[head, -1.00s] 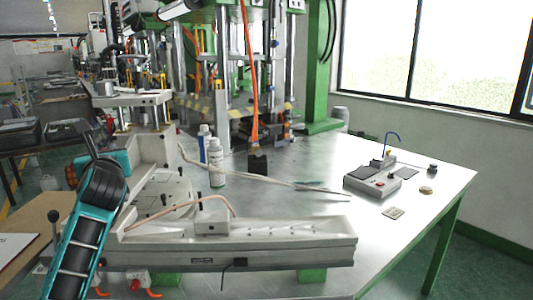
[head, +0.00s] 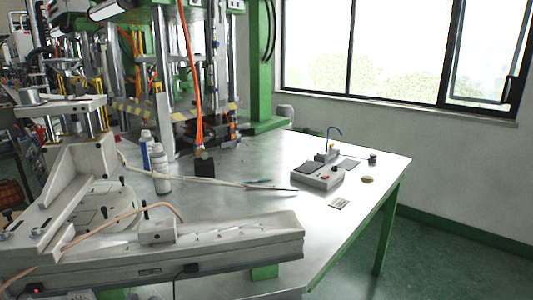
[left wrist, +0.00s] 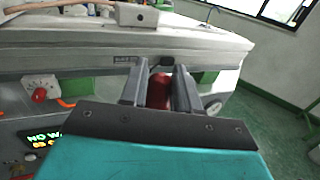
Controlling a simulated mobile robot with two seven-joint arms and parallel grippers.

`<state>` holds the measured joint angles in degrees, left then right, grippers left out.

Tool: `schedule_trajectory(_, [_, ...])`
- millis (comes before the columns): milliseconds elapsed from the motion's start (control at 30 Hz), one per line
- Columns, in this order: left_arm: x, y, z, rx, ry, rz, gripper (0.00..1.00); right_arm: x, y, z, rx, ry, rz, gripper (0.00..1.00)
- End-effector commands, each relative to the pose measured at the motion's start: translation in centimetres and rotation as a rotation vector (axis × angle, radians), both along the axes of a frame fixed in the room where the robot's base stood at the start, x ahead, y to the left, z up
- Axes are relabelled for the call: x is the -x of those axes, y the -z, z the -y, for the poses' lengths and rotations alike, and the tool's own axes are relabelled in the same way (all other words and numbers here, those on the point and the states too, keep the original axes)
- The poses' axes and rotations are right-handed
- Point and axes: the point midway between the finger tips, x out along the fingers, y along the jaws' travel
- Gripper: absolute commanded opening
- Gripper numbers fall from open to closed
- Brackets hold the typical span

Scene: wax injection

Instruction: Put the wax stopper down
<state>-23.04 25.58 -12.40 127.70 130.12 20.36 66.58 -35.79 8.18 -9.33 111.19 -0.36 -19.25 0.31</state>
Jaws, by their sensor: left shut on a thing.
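My left gripper (left wrist: 160,92) shows in the left wrist view, with its two grey fingers shut on a dark red thing (left wrist: 158,91). I take it to be the wax stopper; most of it is hidden by the fingers and the gripper body. The gripper is in front of the side of the grey machine bed (left wrist: 90,57), apart from the tabletop. In the head view neither gripper shows.
The metal table (head: 270,222) has free room in its middle and right. A control box (head: 318,177), a tan disc (head: 367,180), a small dark cylinder (head: 373,158) and a small plate (head: 339,203) lie at right. Bottles (head: 160,170) stand left.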

Motion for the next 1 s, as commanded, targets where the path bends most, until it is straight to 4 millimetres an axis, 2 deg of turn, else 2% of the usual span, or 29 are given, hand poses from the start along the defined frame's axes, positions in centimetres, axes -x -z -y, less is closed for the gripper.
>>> schedule_trajectory(300, [-0.4, -0.6, 2.0, 0.002, -0.092, 0.004, 0.02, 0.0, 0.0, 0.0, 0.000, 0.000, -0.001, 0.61])
schedule_trajectory(667, [-0.4, -0.7, 2.3, -0.003, -0.106, 0.003, 0.02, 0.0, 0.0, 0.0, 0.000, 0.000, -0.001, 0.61])
schedule_trajectory(867, [-0.3, -1.6, 3.3, -0.004, -0.048, 0.009, 0.02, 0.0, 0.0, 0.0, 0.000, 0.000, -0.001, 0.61])
schedule_trajectory(1000, [0.0, -3.0, 5.2, -0.007, 0.051, 0.010, 0.02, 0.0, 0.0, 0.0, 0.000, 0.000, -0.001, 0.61])
